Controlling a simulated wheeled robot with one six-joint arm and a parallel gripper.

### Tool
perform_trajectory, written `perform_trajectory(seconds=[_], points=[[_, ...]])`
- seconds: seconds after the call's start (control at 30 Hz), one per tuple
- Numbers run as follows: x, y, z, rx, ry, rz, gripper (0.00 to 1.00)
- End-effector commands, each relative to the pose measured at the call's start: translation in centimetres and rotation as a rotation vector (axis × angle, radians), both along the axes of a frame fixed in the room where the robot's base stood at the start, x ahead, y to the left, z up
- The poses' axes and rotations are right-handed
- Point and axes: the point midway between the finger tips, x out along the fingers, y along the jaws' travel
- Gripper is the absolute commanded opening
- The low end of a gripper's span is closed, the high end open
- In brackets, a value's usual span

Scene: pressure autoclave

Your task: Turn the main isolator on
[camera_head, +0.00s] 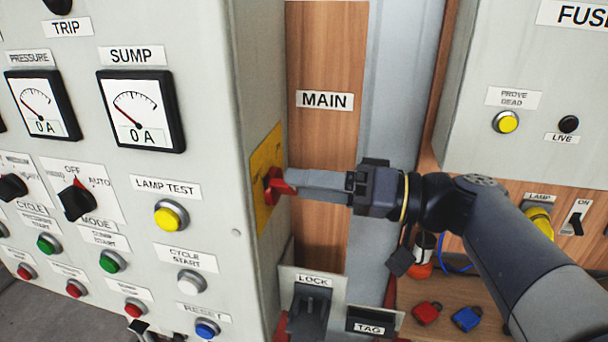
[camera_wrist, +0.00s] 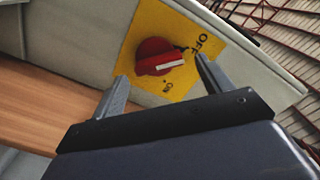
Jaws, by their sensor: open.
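The main isolator is a red rotary handle (camera_head: 275,186) on a yellow plate (camera_head: 262,160), on the side face of the grey control cabinet. The wrist view shows the red handle (camera_wrist: 158,58) with a white pointer bar, on the yellow plate (camera_wrist: 190,22) marked OFF and ON. The bar lies between the two marks, roughly toward the OFF side. My gripper (camera_head: 292,182) reaches in from the right with its fingertips at the handle. In the wrist view my gripper (camera_wrist: 160,68) is open, one finger on either side of the handle. I cannot tell whether either finger touches it.
A MAIN label (camera_head: 325,100) is on the wooden panel behind. Below are a LOCK bracket (camera_head: 313,280) and a TAG holder (camera_head: 370,321). Red (camera_head: 426,313) and blue (camera_head: 466,319) padlocks lie on the wooden shelf. The cabinet front (camera_head: 110,190) carries meters and buttons.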

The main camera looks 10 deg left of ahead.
Motion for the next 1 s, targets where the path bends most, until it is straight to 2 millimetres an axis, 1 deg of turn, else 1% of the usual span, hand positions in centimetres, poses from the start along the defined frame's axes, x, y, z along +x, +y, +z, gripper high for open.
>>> perform_trajectory(seconds=[0.03,0.2,0.57,1.0], points=[[0.0,0.6,0.1,0.0,0.001,0.004,0.75],[0.1,1.6,0.0,-0.001,-0.001,0.002,0.75],[0.1,1.9,0.0,-0.001,-0.001,-0.001,0.75],[0.1,1.9,0.0,-0.001,0.0,-0.001,0.39]])
